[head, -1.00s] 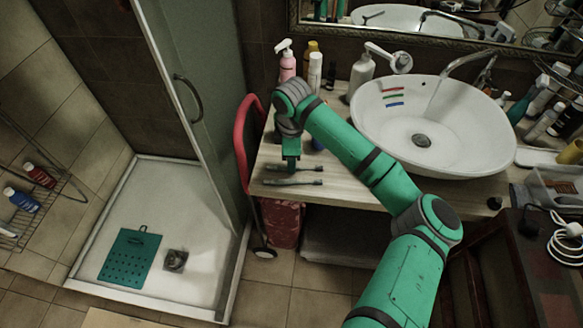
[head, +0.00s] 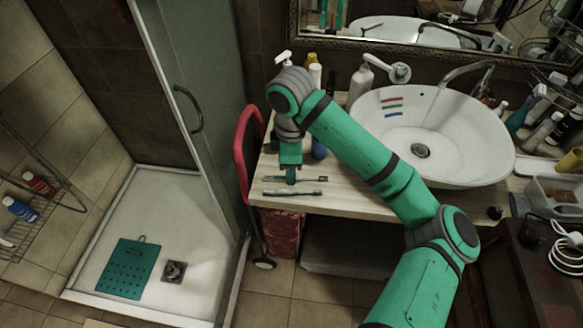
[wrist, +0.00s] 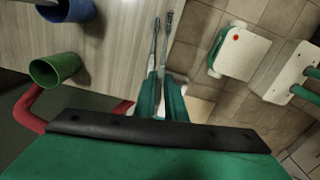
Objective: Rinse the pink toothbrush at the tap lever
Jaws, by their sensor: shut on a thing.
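Two slim toothbrushes lie close together at the counter's left front, a farther one (head: 312,179) and a nearer one (head: 305,192). Both look greyish; I make out no clear pink. My gripper (head: 291,182) points down at them, shut on one of them; which one I cannot tell for sure. In the wrist view, my gripper (wrist: 162,82) has the farther brush (wrist: 153,50) and the nearer brush (wrist: 167,30) running out from its fingertips, their near ends hidden. The tap (head: 468,70) stands behind the white basin (head: 480,160), far to the right.
A blue tumbler (wrist: 70,9) and a green tumbler (wrist: 55,68) stand behind the brushes. A soap pump bottle (head: 360,84) stands at the back of the counter (head: 355,190). A red chair-like frame (head: 240,140) is left of the counter. Red, green and blue strips (head: 393,106) mark the basin.

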